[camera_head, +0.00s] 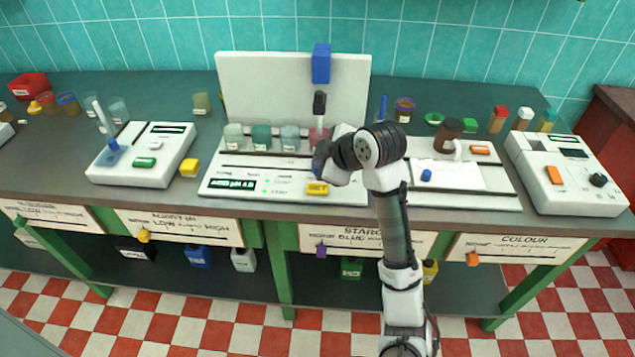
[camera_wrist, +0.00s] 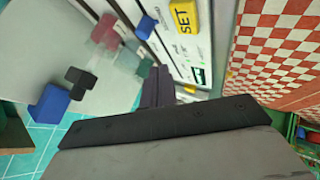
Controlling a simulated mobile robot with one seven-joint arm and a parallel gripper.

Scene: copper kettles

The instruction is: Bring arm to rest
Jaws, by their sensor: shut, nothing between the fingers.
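My arm (camera_head: 396,230) rises from the bottom of the head view and bends left over the white station (camera_head: 230,170) in the middle of the bench. My gripper (camera_head: 318,160) is above the station's front part, near the yellow SET button (camera_head: 317,188). Its dark fingers are together and empty in the wrist view (camera_wrist: 157,88). In that view the SET button (camera_wrist: 185,16) and a blue knob (camera_wrist: 147,26) lie beyond the fingertips. Contact with the station cannot be told.
A black-topped probe (camera_head: 319,103) hangs under a blue block (camera_head: 321,64) near my gripper. Several glass beakers (camera_head: 261,136) stand left of it. A brown jar (camera_head: 448,134) and a white colour meter (camera_head: 568,170) are to the right. A white device (camera_head: 140,160) is at left.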

